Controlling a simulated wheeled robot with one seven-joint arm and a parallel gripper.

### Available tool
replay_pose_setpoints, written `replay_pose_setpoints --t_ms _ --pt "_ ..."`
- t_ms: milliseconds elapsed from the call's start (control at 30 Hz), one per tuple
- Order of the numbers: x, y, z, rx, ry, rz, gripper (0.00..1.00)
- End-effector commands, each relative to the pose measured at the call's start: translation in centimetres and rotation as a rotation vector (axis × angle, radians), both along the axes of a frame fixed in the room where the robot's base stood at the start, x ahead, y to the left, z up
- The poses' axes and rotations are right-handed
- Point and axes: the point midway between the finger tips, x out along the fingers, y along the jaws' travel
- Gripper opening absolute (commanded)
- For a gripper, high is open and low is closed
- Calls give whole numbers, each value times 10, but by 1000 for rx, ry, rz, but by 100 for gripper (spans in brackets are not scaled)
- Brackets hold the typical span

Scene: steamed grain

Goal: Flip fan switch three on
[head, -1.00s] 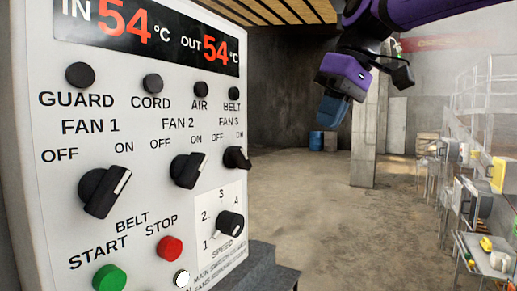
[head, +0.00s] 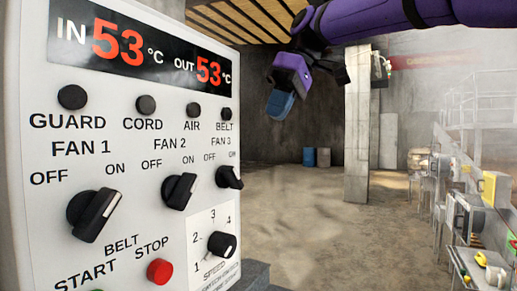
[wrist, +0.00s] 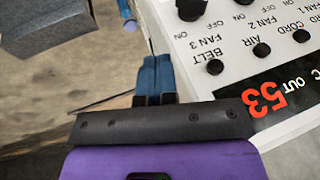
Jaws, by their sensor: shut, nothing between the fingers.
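The fan 3 switch (head: 229,177) is a black rotary knob at the right edge of the grey control panel (head: 30,215). Its handle slants differently from the fan 1 switch (head: 95,214) and fan 2 switch (head: 180,190), whose handles lean toward ON. My gripper (head: 280,105) is shut and empty, its blue fingertips in the air to the right of and above the fan 3 switch, apart from it. In the wrist view, the panel appears upside down; the blue fingers (wrist: 152,78) are closed together beside its edge, and the fan 3 switch (wrist: 191,8) is partly cut off at the top.
A speed dial (head: 222,244) is below the fan 3 switch, and a red stop button (head: 160,271) is lower left. The display (head: 150,50) reads 53 in and 53 out. Open floor lies right of the panel; a pillar (head: 357,130) stands behind.

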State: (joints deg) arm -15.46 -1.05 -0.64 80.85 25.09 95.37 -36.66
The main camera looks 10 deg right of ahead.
Motion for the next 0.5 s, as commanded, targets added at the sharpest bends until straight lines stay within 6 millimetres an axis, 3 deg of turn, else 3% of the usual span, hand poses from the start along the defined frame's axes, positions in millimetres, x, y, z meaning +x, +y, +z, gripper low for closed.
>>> replay_pose_setpoints --t_ms 500 --pt "-4 36 -77 -1 3 1 0"
